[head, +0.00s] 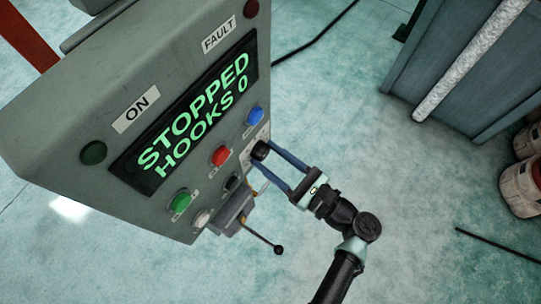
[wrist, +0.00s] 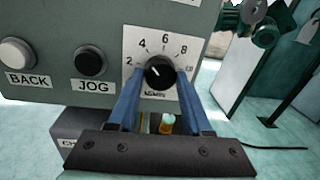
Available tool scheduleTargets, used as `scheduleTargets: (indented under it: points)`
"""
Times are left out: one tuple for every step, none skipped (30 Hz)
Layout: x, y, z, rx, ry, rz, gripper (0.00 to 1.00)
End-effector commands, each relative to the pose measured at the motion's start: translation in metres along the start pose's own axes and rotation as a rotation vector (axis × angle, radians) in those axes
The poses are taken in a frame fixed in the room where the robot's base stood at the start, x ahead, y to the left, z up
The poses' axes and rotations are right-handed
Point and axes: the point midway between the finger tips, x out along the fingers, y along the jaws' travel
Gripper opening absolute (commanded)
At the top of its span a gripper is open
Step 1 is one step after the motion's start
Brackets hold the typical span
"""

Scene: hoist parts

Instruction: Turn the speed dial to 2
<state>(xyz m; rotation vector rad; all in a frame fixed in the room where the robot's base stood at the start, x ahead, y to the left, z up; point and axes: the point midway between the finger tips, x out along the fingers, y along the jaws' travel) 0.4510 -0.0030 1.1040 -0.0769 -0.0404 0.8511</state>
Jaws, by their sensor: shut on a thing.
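The speed dial is a round black knob (wrist: 160,73) on a white plate (wrist: 132,84) numbered from 2 up to 10, at the lower right of the control panel. A small white mark on the knob points up and left, roughly between 2 and 4; the exact reading is hard to tell. My gripper (wrist: 158,78) has its two blue fingers on either side of the knob and is shut on it. In the head view my gripper (head: 265,154) reaches the panel from the right, with the black knob (head: 260,150) between its fingertips.
The grey panel (head: 60,130) has a display (head: 125,172) reading STOPPED, HOOKS 0. Red (head: 221,156), blue (head: 255,116) and green (head: 180,202) buttons sit near the dial. A lever (head: 265,241) with a black ball juts out below. JOG (wrist: 91,62) and BACK (wrist: 16,53) buttons are left of it.

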Motion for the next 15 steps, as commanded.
scheduleTargets:
  points:
    - [0.0001,0.0005,-0.0024,-0.025,-0.003,0.001,0.0]
    - [0.0002,0.0005,-0.0026,-0.042,-0.004,0.001,0.0]
    - [0.0002,0.0004,-0.0028,-0.07,-0.007,0.001,0.0]
    - [0.0002,0.0004,-0.003,-0.09,-0.009,0.001,0.0]
    - [0.0002,0.0004,-0.0032,-0.113,-0.012,0.001,0.0]
    - [0.0002,0.0005,-0.0035,-0.144,-0.015,0.001,0.0]
    - [0.0002,0.0005,-0.0037,-0.168,-0.017,0.001,0.0]
    - [0.0002,0.0005,-0.0039,-0.192,-0.02,0.001,0.0]
    - [0.0002,0.0004,-0.004,-0.226,-0.023,0.0,0.0]
    - [0.0003,0.0004,-0.004,-0.25,-0.025,0.0,0.0]
    - [0.0003,0.0003,-0.0041,-0.274,-0.027,0.0,0.0]
    - [0.0003,0.0003,-0.0043,-0.306,-0.03,0.0,0.0]
    - [0.0002,0.0003,-0.0044,-0.33,-0.032,0.0,0.0]
    - [0.0002,0.0002,-0.0045,-0.352,-0.034,0.0,0.0]
    - [0.0002,0.0001,-0.0044,-0.383,-0.036,0.0,0.0]
